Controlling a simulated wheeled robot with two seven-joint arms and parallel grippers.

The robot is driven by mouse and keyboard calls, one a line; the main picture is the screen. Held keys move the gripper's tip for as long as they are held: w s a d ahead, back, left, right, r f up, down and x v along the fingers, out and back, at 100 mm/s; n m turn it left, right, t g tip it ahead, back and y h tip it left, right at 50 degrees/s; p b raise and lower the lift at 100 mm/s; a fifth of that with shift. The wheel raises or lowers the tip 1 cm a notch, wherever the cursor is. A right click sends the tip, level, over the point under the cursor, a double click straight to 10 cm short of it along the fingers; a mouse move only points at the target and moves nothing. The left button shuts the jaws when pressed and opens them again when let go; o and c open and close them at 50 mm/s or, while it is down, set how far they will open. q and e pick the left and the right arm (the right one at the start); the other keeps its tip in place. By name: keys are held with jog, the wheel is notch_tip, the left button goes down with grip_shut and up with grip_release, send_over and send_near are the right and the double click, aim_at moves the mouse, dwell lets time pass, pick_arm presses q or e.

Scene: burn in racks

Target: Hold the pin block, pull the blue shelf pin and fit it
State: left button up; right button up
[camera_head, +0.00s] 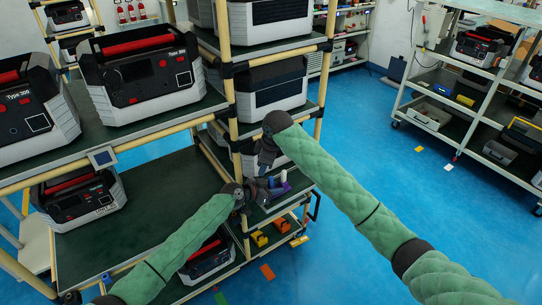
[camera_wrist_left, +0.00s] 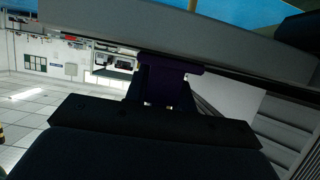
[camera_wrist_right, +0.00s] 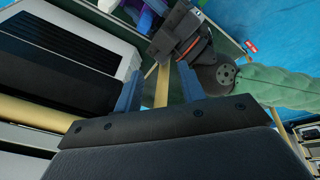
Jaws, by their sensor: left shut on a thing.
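A small purple pin block (camera_head: 279,191) is in the middle of the head view, beside a green rack shelf. My left gripper (camera_head: 258,192) is shut on it; the purple block (camera_wrist_left: 168,82) shows between the fingers in the left wrist view. A blue shelf pin (camera_head: 284,176) stands up at the block, with a small pale piece beside it. My right gripper (camera_head: 265,166) is just above and left of the block. In the right wrist view its two fingers (camera_wrist_right: 158,85) are apart with nothing between them; the purple block (camera_wrist_right: 155,6) shows at the top edge, partly cut off.
A tube-framed rack with a green shelf (camera_head: 150,215) and large grey-white Type 300 units (camera_head: 145,75) stands at the left and behind the grippers. Orange and yellow bins (camera_head: 259,239) sit low on it. A second rack (camera_head: 460,95) stands far right. Blue floor (camera_head: 420,190) lies between.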

aim_at(271, 177)
jog(key=w+f+n+h, duration=0.1)
jog(key=f+n, duration=0.2)
jog(key=w+d+f+n+g, duration=0.1)
jog(key=f+n, duration=0.2)
jog(key=f, duration=0.1)
jog(key=w+d+f+n+g+h, duration=0.1)
jog(key=f+n, duration=0.2)
jog(key=shift+f+h, duration=0.3)
dwell(0.6)
jog(key=shift+c, duration=0.4)
grip_shut()
